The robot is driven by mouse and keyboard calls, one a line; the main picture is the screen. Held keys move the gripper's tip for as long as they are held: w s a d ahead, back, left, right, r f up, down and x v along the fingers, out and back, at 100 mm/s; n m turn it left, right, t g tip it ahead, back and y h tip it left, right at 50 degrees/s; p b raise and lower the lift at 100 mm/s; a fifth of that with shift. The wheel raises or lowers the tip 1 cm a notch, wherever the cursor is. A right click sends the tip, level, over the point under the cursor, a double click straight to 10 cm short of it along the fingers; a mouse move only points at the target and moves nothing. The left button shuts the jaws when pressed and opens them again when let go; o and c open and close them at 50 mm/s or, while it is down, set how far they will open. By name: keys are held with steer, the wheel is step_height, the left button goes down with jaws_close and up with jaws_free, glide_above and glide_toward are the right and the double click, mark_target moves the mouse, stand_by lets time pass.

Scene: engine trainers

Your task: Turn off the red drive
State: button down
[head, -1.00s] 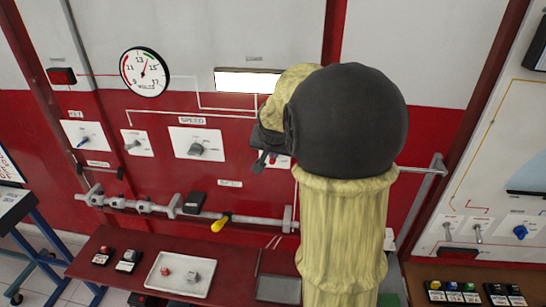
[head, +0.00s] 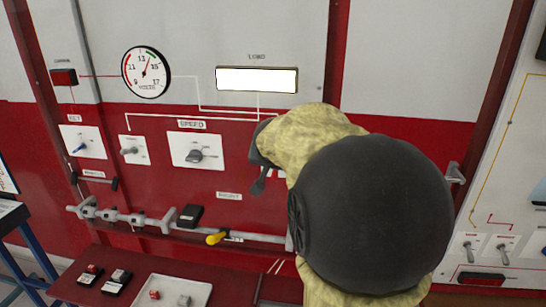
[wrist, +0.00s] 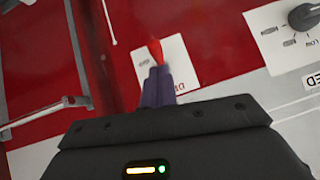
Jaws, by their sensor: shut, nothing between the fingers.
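The drive switch is a red-tipped lever (wrist: 155,52) on a white plate (wrist: 177,56) in the wrist view, with a partly covered label beside it. My gripper (wrist: 157,72) is shut and empty. Its fingertips overlap the lower end of the lever in the picture; I cannot tell whether they touch it. In the head view my gripper (head: 260,186) is in front of the red wall panel, right of the speed plate. My own arm hides most of the drive plate there, and the lever cannot be made out.
The speed knob (head: 196,155) is left of my gripper. Below runs a grey rail (head: 152,225) with a black box (head: 190,215) and a yellow handle (head: 216,238). A red table (head: 120,262) with a tray (head: 170,284) stands below that.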

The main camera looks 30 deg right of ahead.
steer(key=shift+r, duration=0.15)
steer(key=shift+r+p, duration=0.45)
steer(key=shift+r, duration=0.2)
steer(key=shift+r, duration=0.1)
steer(key=s+a+f+b+v, duration=0.1)
steer(key=f+v, duration=0.1)
steer(key=v, duration=1)
steer(key=shift+s+a+b, duration=0.25)
steer(key=shift+s+b, duration=0.05)
steer(key=shift+s, duration=0.25)
steer(key=shift+w, duration=0.1)
